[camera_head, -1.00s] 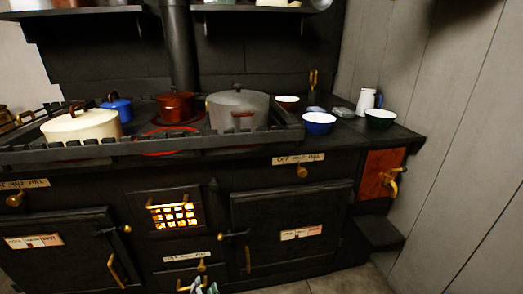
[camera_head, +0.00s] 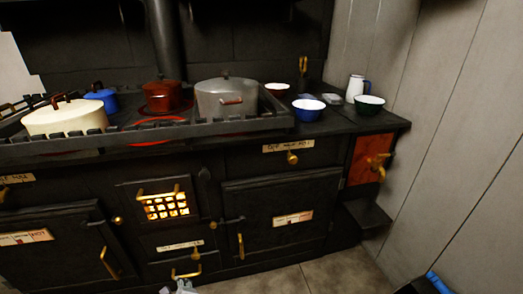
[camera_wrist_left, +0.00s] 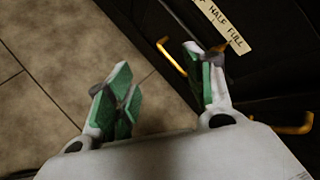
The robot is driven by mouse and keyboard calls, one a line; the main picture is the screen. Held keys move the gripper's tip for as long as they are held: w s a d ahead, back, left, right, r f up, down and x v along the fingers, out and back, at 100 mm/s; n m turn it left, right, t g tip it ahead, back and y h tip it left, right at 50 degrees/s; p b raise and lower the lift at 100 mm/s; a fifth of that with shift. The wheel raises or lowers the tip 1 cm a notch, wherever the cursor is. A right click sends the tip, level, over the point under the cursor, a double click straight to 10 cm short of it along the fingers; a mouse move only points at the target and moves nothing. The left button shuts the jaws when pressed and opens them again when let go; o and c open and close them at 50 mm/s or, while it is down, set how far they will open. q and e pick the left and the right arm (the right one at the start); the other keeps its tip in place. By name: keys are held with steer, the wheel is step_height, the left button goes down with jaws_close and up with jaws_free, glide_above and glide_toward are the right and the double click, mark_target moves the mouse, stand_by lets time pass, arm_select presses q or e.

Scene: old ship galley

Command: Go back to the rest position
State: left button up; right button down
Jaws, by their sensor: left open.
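My left gripper (camera_wrist_left: 165,90) is open and empty in the left wrist view, its green-padded fingers spread apart over the tiled floor and close to the dark stove front. In the head view only a small pale tip of my left gripper (camera_head: 181,287) shows at the bottom edge, in front of the lower drawer. A brass handle (camera_wrist_left: 172,57) lies behind the fingers in the wrist view; I cannot tell any contact.
A black stove (camera_head: 240,165) fills the front, with a cream pot (camera_head: 66,119), a blue pot (camera_head: 103,97), a red pot (camera_head: 162,95) and a grey pot (camera_head: 226,98) on top. Bowls (camera_head: 308,110) and a white jug (camera_head: 355,88) stand right.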

arm_select(q)
steer(key=s+d+r+n+g+h, duration=0.2)
steer(key=s+r+n, duration=0.3)
steer(key=n, duration=0.3)
steer(key=s+d+r+n+g+h, duration=0.2)
steer(key=s+d+r+n+h, duration=0.2)
steer(key=s+n, duration=0.3)
steer(key=shift+r+n+h+p, duration=0.3)
steer(key=shift+r+n+p, duration=0.15)
steer(key=shift+n, duration=0.75)
arm_select(e)
steer(key=d+r+g+h, duration=0.1)
steer(key=d+r+h, duration=0.1)
steer(key=d+r, duration=0.3)
steer(key=shift+s+d+r, duration=0.35)
steer(key=shift+s+r, duration=0.1)
steer(key=shift+r, duration=0.05)
arm_select(q)
steer(key=shift+w+f+p, duration=0.15)
steer(key=shift+f+p, duration=0.1)
steer(key=shift+p, duration=0.35)
arm_select(e)
steer(key=shift+w+f+g, duration=0.2)
steer(key=shift+w+g, duration=0.05)
steer(key=shift+g, duration=0.05)
